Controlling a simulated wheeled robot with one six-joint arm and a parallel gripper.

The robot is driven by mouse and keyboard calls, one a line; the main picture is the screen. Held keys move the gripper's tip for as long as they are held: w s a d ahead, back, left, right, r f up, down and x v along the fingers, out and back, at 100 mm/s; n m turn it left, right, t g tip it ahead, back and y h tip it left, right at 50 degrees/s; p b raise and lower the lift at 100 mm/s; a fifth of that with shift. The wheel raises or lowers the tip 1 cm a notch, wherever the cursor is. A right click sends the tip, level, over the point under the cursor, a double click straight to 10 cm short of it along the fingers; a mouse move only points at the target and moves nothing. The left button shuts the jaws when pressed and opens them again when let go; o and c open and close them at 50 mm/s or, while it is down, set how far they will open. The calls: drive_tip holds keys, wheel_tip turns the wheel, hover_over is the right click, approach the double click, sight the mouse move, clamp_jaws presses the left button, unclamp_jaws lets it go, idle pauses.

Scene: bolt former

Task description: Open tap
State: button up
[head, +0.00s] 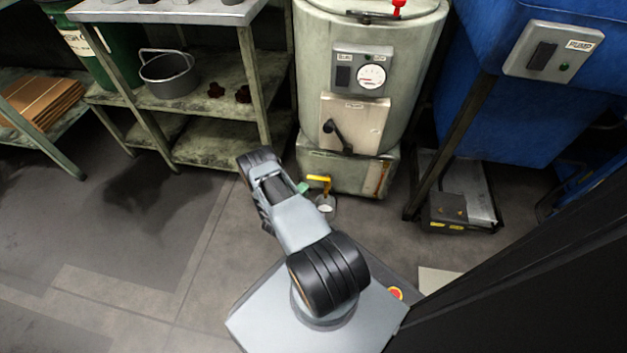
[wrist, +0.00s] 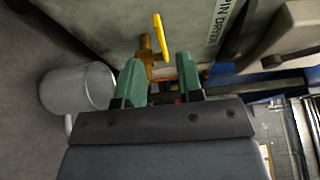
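The tap is brass with a yellow lever handle (head: 319,178) and sticks out low on the front of the pale green spin dryer (head: 312,160). In the wrist view the yellow handle (wrist: 161,38) and the brass tap body (wrist: 146,55) lie just beyond my fingertips. My gripper (wrist: 160,72) has two green fingers, open with a clear gap and nothing between them. The tap appears roughly ahead of the gap; I see no contact. In the head view a green finger of my gripper (head: 303,187) shows just left of the tap, the rest hidden by my arm.
A grey metal mug (head: 325,206) stands below the tap; it also shows in the wrist view (wrist: 78,88), left of my fingers. A metal shelf unit (head: 210,145) stands left of the dryer. A blue machine (head: 520,120) is at right. The floor at left is clear.

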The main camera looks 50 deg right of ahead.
sight(313, 177)
drive_tip(key=d, duration=0.2)
drive_tip(key=w+d+b, duration=0.1)
drive_tip(key=d, duration=0.2)
drive_tip(key=d+b, duration=0.1)
drive_tip(key=d, duration=0.1)
drive_tip(key=shift+w+d, duration=0.15)
drive_tip(key=shift+d, duration=0.15)
clamp_jaws()
